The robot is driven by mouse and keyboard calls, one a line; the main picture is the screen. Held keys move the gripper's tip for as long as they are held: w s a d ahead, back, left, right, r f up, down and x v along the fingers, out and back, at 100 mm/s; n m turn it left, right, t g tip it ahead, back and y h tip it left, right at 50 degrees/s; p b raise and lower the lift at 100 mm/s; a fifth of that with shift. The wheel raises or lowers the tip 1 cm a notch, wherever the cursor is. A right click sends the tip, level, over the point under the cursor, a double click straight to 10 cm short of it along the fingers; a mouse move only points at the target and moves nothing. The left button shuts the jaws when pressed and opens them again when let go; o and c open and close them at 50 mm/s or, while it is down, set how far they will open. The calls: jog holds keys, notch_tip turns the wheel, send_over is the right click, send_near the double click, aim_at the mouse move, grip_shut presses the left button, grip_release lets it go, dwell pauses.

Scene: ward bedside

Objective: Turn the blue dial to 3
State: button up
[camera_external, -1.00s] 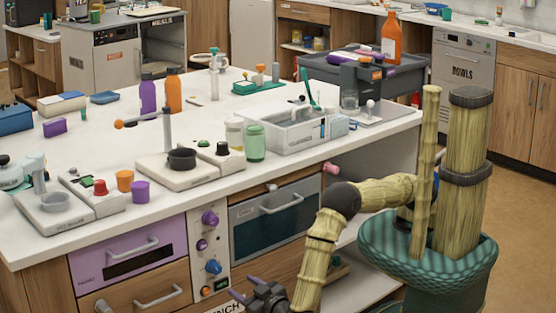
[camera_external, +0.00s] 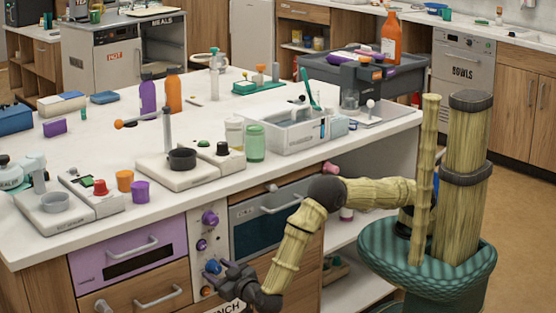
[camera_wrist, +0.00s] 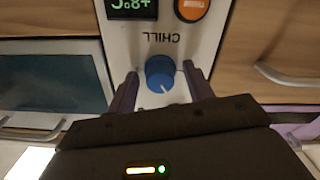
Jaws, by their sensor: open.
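The blue dial (camera_wrist: 160,74) sits on a pale control panel (camera_wrist: 135,40), under the word CHILL, which reads upside down in the wrist view. A white pointer mark shows on its face; I cannot read any number it points to. My gripper (camera_wrist: 160,88) is open, with one purple finger on each side of the dial and a gap visible at both sides. In the external view my gripper (camera_external: 222,272) is at the panel, partly covering the blue dial (camera_external: 213,266).
A purple drawer front (camera_external: 130,258) is to the left and an oven door (camera_external: 270,222) to the right, both with protruding handles.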

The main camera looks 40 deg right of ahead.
jog(key=c, duration=1)
